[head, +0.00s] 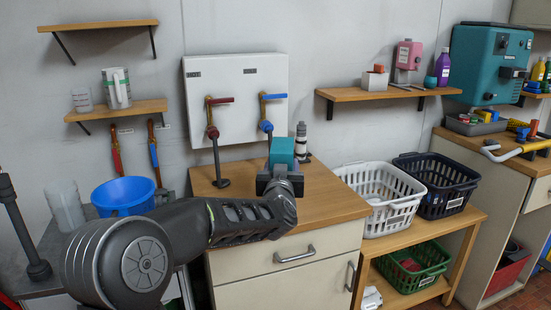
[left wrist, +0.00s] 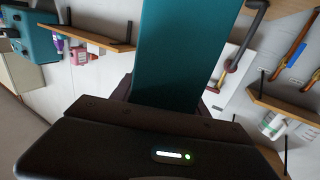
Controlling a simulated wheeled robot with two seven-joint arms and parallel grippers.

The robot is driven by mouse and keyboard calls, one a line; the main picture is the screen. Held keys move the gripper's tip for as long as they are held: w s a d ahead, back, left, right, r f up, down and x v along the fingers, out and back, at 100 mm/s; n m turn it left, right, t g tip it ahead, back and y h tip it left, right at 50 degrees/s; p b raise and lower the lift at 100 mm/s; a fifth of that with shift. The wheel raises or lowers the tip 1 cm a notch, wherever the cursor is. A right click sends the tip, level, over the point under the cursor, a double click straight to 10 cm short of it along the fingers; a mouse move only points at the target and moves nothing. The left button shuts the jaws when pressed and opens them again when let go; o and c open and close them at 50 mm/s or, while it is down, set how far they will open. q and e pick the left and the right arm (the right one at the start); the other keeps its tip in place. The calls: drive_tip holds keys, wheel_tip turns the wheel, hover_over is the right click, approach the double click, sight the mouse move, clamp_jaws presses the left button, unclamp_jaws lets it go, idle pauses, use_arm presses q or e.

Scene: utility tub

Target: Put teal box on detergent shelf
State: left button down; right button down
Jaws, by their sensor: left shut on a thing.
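The teal box (head: 282,151) is held up by my left gripper (head: 281,172) above the wooden counter, in front of the white tap panel. In the left wrist view the teal box (left wrist: 185,55) rises from between the fingers of my left gripper (left wrist: 170,105), which is shut on it. The detergent shelf seems to be the wooden shelf (head: 385,94) on the right wall. It holds a pink bottle (head: 407,57), a purple bottle (head: 443,66), a small teal item (head: 430,81) and a box with a red top (head: 375,79). My right gripper is not in view.
A white-and-black bottle (head: 301,141) stands on the counter (head: 325,205) right of the held box. White (head: 373,192) and dark (head: 440,184) baskets stand to the right.

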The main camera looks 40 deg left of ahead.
use_arm(q)
drive_tip(key=s+d+f+m+t+h+p, duration=0.1)
drive_tip(key=d+f+m+h+p, duration=0.1)
drive_tip(key=d+f, duration=0.3)
drive_tip(key=s+d+f+m+t+h+p, duration=0.1)
drive_tip(key=d+f+h, duration=0.3)
drive_tip(key=d, duration=0.9)
drive_tip(key=s+d+f+m+h+p, duration=0.2)
drive_tip(key=d+f+m+h+p, duration=0.1)
drive_tip(key=d+f, duration=0.5)
drive_tip(key=shift+d+f+t+h, duration=0.2)
drive_tip(key=shift+d+t+h, duration=0.15)
drive_tip(key=shift+d, duration=0.25)
